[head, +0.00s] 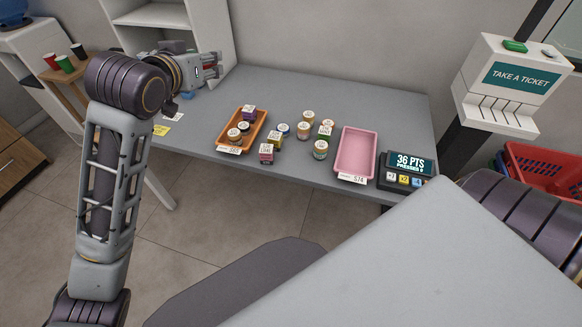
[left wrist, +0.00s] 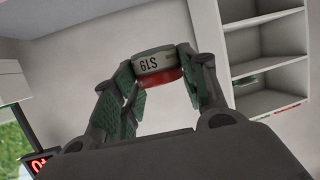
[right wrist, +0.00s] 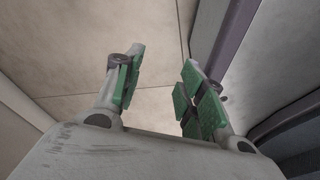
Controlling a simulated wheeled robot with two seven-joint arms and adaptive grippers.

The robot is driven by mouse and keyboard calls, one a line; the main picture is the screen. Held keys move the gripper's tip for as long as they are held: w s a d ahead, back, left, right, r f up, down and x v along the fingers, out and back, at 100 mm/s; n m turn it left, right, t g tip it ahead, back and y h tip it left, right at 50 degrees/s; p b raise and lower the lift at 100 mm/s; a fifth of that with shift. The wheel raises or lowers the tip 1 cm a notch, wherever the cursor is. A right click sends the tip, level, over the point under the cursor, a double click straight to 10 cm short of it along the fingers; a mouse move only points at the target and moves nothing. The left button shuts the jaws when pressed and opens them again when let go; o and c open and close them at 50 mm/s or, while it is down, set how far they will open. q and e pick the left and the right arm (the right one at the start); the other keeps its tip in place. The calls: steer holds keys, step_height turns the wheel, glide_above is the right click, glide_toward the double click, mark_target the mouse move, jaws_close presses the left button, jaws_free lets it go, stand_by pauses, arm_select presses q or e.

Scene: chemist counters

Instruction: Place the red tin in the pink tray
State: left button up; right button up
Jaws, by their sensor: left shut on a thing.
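My left gripper (head: 210,68) is raised above the far left end of the grey counter. In the head view the tin is mostly hidden by the fingers. The pink tray (head: 344,157) is empty and lies on the right part of the counter, well to the right of the left gripper. My right gripper (right wrist: 158,95) is open and empty, over bare floor, in the right wrist view.
An orange tray (head: 261,135) with several small containers stands on the counter's left half. Several loose jars and boxes stand between the trays, including a green jar (head: 320,149) near the pink tray. A points display (head: 407,170) is right of it. The counter's back strip is clear.

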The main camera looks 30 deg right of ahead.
arm_select(q)
steer(key=s+d+f+m+g+h, duration=0.25)
steer(key=s+d+f, duration=0.25)
steer(key=d+f, duration=0.4)
steer(key=s+d+f+m, duration=0.1)
steer(key=s+d+f, duration=0.1)
steer(key=f, duration=0.5)
steer(key=s+d+f+g, duration=0.1)
steer(key=s+d+f, duration=0.2)
steer(key=f, duration=0.3)
steer(key=shift+s+d+f+m+h, duration=0.3)
steer(key=shift+d+f+m+h, duration=0.05)
steer(key=shift+d, duration=0.15)
steer(key=shift+g, duration=0.25)
arm_select(e)
steer(key=shift+w, duration=0.15)
